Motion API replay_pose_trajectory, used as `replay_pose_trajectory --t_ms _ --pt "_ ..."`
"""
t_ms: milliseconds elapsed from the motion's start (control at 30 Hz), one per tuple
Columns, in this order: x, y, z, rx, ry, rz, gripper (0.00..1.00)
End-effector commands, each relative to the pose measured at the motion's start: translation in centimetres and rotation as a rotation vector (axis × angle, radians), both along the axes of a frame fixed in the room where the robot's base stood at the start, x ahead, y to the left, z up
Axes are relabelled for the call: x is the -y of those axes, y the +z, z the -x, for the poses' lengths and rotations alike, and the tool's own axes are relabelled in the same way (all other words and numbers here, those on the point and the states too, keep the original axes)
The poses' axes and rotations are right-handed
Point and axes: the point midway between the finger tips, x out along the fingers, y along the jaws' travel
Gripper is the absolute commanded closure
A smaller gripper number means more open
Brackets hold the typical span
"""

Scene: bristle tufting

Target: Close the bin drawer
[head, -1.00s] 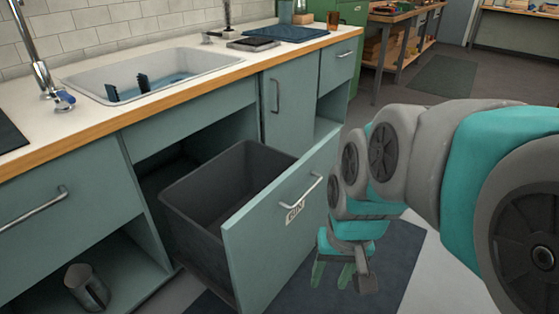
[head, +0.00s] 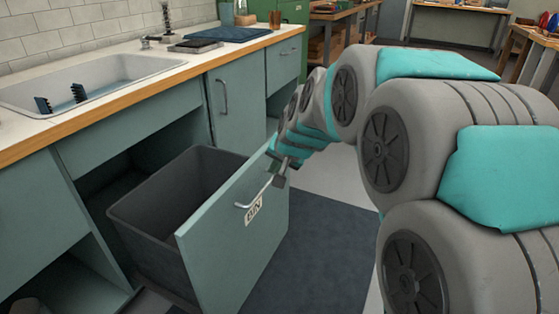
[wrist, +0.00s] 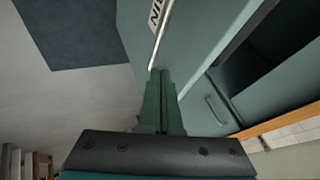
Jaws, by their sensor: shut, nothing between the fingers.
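The bin drawer (head: 240,240) stands pulled out from under the sink counter. Its pale teal front has a BIN label (head: 254,211) and a silver bar handle (head: 254,194), and a dark grey bin (head: 160,210) sits behind it. In the wrist view, the green fingers (wrist: 160,76) are shut together and empty. They point at the drawer front (wrist: 190,40), with the tips by one end of the handle (wrist: 160,35). I cannot tell whether they touch.
The counter (head: 100,115) with the sink (head: 95,80) runs above the drawer. A closed cabinet door (head: 238,105) is beyond the drawer. A dark mat (head: 320,250) lies on the clear floor in front. Workbenches stand at the back.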

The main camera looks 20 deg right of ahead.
Motion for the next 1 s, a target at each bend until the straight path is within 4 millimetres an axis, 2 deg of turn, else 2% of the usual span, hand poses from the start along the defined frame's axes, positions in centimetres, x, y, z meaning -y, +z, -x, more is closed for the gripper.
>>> replay_pose_trajectory --t_ms 67,200,333,1000 --pt "-0.2 -1.3 -0.8 -0.007 0.002 -0.001 1.0" --pt "-1.8 -0.8 -2.3 -0.002 0.004 0.002 1.0" --pt "-2.6 -0.8 -3.0 -0.001 0.001 0.001 1.0" --pt "-3.2 -0.8 -3.6 -0.002 0.001 0.0 1.0"
